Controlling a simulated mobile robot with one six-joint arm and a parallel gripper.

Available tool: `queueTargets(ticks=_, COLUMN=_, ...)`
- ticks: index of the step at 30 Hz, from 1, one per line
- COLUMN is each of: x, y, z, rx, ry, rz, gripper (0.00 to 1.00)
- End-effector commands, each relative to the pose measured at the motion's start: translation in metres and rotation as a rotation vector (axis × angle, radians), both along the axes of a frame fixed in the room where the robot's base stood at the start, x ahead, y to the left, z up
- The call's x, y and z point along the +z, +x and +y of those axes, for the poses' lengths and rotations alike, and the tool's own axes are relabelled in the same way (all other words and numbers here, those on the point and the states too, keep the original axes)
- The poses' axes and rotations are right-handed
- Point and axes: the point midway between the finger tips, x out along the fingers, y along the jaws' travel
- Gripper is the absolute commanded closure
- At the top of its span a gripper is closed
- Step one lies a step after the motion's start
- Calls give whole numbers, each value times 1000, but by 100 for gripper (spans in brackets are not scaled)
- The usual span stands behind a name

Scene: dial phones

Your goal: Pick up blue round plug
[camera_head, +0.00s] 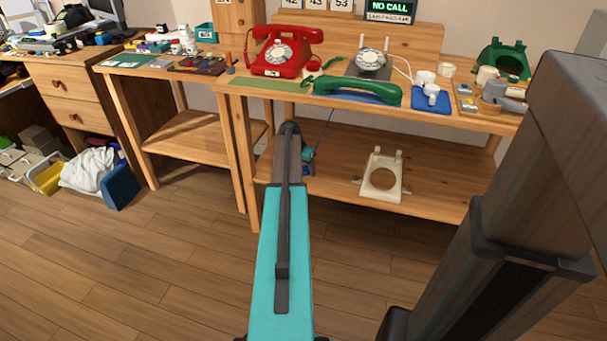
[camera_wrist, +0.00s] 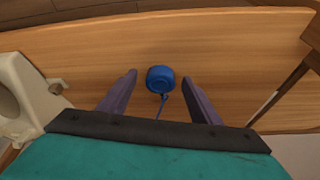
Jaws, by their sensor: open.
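The blue round plug (camera_wrist: 160,77) shows in the wrist view, over the bare wood of the lower shelf, with a thin cord running from it toward my gripper. My gripper (camera_wrist: 159,84) is open, with one dark finger on each side of the plug and a gap on both sides. The plug sits at about the level of the fingertips in the picture; I cannot tell the remaining height. In the head view my gripper (camera_head: 308,160) is at the lower shelf, partly hidden by my arm. A small patch of blue (camera_head: 309,170) shows beside it.
A cream phone shell (camera_head: 398,188) stands on the lower shelf (camera_head: 440,195) to the right; it also shows at the left of the wrist view (camera_wrist: 25,95). Above is the bench top with a red phone (camera_head: 286,50) and a green handset (camera_head: 357,88). Bench legs flank the shelf.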

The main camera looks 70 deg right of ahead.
Motion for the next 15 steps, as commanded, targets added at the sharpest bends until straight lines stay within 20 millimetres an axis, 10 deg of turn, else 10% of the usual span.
queueTargets(ticks=8, x=0, y=0, z=0, rx=0, ry=0, rz=0, gripper=44)
queueTargets(ticks=15, x=0, y=0, z=0, rx=0, ry=0, rz=0, gripper=82)
